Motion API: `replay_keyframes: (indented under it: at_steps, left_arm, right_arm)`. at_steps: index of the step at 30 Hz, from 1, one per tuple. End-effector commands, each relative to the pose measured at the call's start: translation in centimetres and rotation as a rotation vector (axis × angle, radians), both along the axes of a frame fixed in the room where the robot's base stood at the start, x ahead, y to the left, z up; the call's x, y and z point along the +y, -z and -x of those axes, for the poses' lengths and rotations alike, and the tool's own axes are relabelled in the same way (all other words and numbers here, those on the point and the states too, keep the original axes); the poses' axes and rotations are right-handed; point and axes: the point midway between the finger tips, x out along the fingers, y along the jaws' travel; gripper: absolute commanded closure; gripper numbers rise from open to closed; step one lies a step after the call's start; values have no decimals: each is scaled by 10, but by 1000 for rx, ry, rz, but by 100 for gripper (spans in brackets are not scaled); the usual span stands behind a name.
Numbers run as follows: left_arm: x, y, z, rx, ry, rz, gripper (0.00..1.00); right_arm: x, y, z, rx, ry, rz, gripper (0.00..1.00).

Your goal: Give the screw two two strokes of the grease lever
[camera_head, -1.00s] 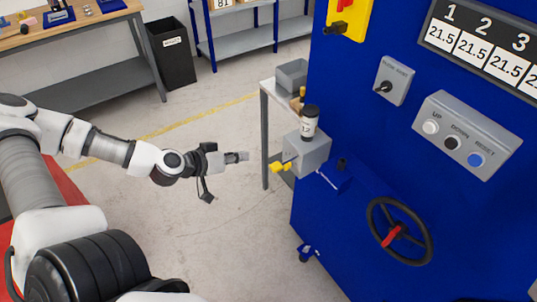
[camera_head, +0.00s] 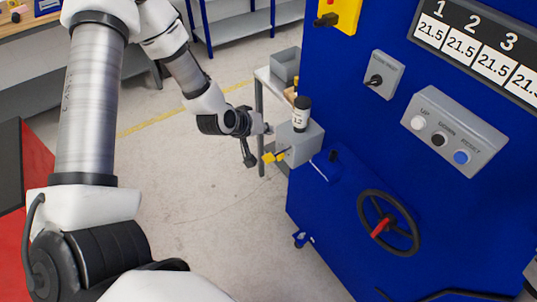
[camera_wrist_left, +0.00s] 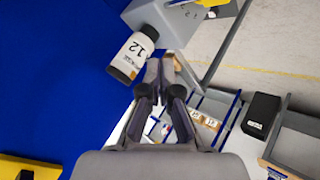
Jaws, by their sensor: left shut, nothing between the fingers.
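My left gripper (camera_head: 267,129) is shut and empty, just left of the box and above the lever handle. In the left wrist view, the shut fingertips (camera_wrist_left: 161,68) are close to the bottle (camera_wrist_left: 132,54); contact cannot be told. The yellow handle (camera_wrist_left: 214,3) is cut off at the top edge there. My right gripper is not in view.
The blue machine (camera_head: 340,215) fills the right side, with a handwheel (camera_head: 388,222), a button panel (camera_head: 455,130) and a knob box (camera_head: 383,78). A small table with a grey bin (camera_head: 286,65) stands behind the grease unit. The floor in front is clear.

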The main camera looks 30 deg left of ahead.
Motion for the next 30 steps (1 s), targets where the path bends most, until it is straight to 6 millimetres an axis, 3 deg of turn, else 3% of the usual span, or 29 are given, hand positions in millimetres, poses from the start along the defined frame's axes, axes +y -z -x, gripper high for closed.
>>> replay_keyframes:
  at_steps: [7, 21, 30]
  left_arm:
    - [0, 18, 0, 1, 1, 0, 100]
    - [0, 84, 0, 0, 0, 0, 100]
    - [0, 88, 0, -1, 1, 1, 100]
  right_arm:
    - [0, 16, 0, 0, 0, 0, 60]
    - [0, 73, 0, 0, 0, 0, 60]
    - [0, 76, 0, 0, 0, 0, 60]
